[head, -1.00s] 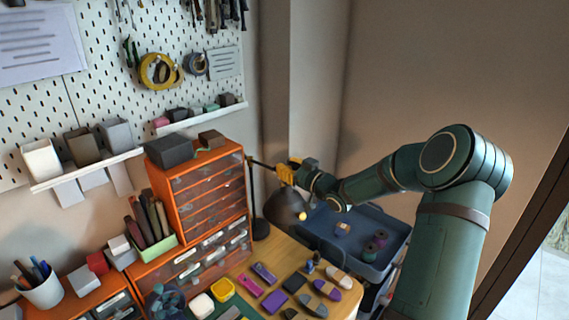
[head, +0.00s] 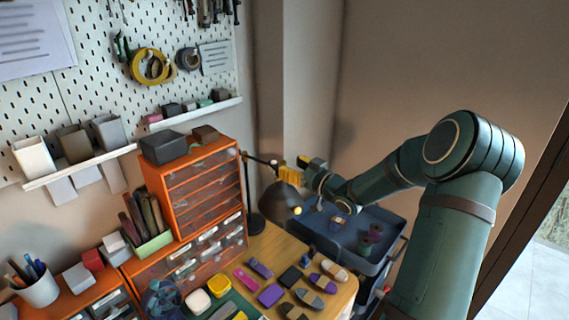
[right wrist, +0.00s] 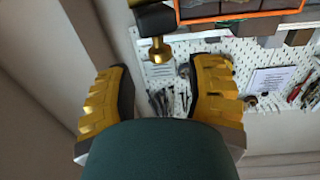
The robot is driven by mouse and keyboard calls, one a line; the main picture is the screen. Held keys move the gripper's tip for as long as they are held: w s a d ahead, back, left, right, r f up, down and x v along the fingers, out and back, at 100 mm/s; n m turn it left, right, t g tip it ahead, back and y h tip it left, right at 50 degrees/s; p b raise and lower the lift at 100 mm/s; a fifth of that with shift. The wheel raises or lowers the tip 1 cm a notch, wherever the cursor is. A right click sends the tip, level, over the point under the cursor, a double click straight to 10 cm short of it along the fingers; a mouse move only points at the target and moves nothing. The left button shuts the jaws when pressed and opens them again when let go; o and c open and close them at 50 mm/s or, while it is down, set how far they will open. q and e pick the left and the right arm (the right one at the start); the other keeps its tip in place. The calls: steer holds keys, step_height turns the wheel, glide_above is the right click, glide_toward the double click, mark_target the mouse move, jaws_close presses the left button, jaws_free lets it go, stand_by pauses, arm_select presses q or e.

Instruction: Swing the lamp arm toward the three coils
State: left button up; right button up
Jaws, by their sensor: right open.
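The black desk lamp stands at the back edge of the wooden table, its post (head: 249,185) upright beside the orange drawers. Its thin arm (head: 259,159) reaches right, with a dark shade (head: 279,199) and a lit yellow bulb (head: 298,211) below. My right gripper (head: 288,173) is at the outer end of the lamp arm, just above the shade. In the right wrist view its yellow fingers (right wrist: 160,68) are apart, with a brass knob (right wrist: 158,49) between their tips; contact cannot be told. The coils (head: 374,235), purple and green, sit in the blue-grey bin. My left gripper is out of view.
The bin (head: 345,258) stands right of the table, under my right forearm. Orange drawers (head: 206,188) and a pegboard (head: 85,75) are at the left. Several small coloured pieces (head: 270,295) lie on the table front. The wall behind the arm is bare.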

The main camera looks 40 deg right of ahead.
steer(key=s, duration=0.8)
steer(key=shift+d, duration=0.1)
stand_by(0.3)
